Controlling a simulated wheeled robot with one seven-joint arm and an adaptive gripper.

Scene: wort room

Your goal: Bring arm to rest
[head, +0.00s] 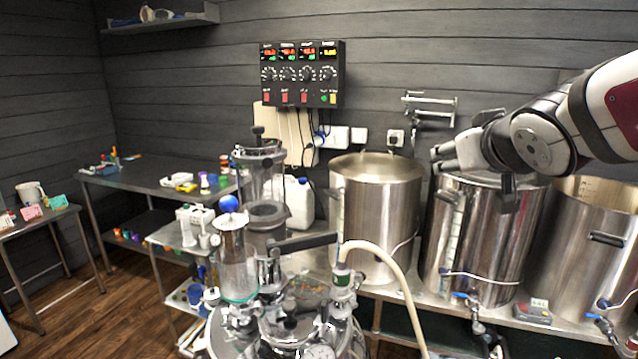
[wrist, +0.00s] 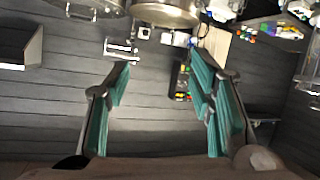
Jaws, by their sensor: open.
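My arm reaches in from the upper right of the head view. My gripper (head: 442,160) is in front of the grey plank wall, above the middle steel kettle (head: 480,230), and appears clear of it. In the wrist view my gripper (wrist: 162,68) has its two teal-padded fingers wide apart, with nothing between them. The wrist view is upside down and shows the wall, with the kettles at its top edge.
More steel kettles (head: 375,200) (head: 600,225) stand either side of the middle one. A control box (head: 302,75) and a wall bracket (head: 430,106) are on the wall. Glass and steel vessels (head: 238,255) with a pale hose (head: 385,262) stand in front. A side table (head: 150,180) is left.

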